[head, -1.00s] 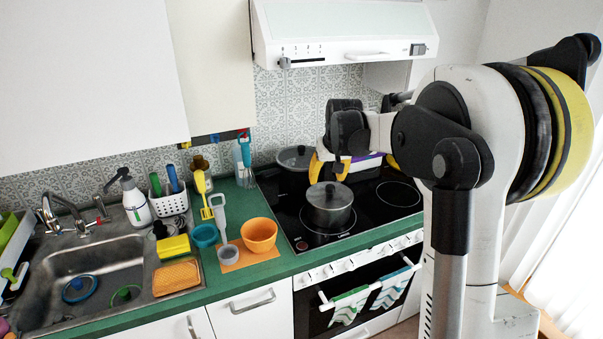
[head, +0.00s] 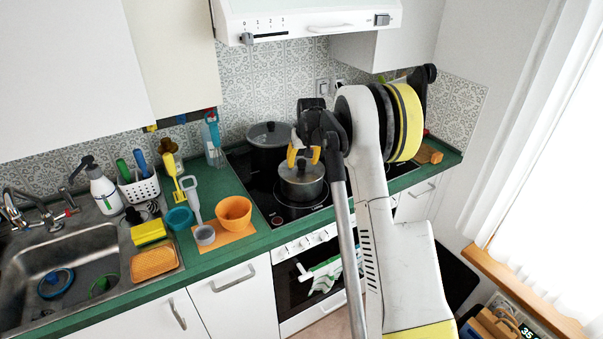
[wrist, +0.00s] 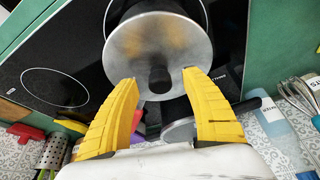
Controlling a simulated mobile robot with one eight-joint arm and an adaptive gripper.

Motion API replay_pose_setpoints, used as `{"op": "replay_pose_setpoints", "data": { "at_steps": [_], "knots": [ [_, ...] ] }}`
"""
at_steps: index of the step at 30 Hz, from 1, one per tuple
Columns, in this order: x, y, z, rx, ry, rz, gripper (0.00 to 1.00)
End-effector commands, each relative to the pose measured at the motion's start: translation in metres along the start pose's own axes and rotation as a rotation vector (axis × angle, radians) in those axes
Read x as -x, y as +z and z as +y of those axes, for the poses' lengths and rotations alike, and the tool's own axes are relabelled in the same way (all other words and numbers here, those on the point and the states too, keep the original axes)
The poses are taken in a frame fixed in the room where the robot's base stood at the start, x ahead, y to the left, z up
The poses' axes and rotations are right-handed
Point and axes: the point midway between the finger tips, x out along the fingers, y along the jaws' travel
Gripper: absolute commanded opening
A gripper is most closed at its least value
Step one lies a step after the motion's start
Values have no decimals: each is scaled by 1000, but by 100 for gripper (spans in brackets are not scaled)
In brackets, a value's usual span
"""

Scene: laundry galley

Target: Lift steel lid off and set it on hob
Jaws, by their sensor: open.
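The steel lid (head: 288,171), round with a dark knob, sits on the front pot (head: 301,191) on the black hob (head: 261,190). In the wrist view the lid (wrist: 125,45) faces my camera, with its black knob (wrist: 159,80) between the tips of my yellow fingers in the picture. My gripper (head: 303,160) points down just over this lid. It is open and holds nothing. I cannot tell how far the fingertips are above the lid or whether the knob is fully between them.
A second lidded pot (head: 268,150) stands behind on the hob, close to my gripper. Bare hob with a ring mark (wrist: 55,87) shows in the wrist view.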

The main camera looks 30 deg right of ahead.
Motion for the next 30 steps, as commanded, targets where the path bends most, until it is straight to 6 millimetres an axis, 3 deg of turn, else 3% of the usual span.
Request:
{"op": "replay_pose_setpoints", "data": {
  "at_steps": [4,12,17,18,30],
  "knots": [
    [-18,0,0,-1,0,0,55],
    [-20,0,0,-1,0,0,53],
    [-20,0,0,-1,0,0,4],
    [-20,0,0,-1,0,0,0],
    [-17,-1,0,-1,0,0,0]
  ]
}}
